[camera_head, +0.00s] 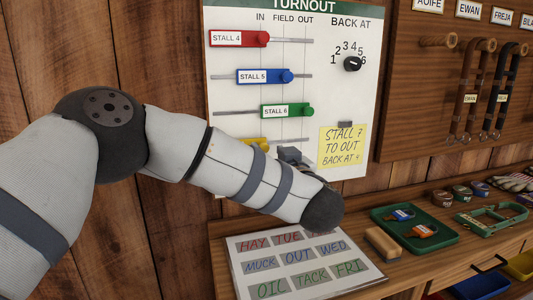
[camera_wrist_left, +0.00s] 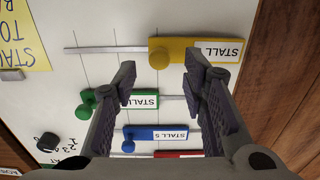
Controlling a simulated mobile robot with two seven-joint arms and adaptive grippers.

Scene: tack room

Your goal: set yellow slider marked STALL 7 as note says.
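The yellow slider (camera_wrist_left: 184,51) marked STALL sits on the lowest rail of the white turnout board (camera_head: 225,85). In the head view its yellow end (camera_head: 257,142) is near the IN column, mostly hidden by my left arm. The yellow note (camera_head: 342,147) reads "STALL 7 TO OUT, BACK AT 4". My left gripper (camera_wrist_left: 158,68) is open in the left wrist view. The slider's round knob shows between its fingertips; I cannot tell whether they touch it. In the head view only dark gripper parts (camera_head: 290,155) show behind the arm. My right gripper is not in view.
The red (camera_head: 235,38), blue (camera_head: 262,76) and green (camera_head: 285,111) sliders are on the rails above. A black BACK AT dial (camera_head: 352,64) is at right. Below, a bench holds a word board (camera_head: 300,265) and a green tray (camera_head: 450,240). Bridles hang at right.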

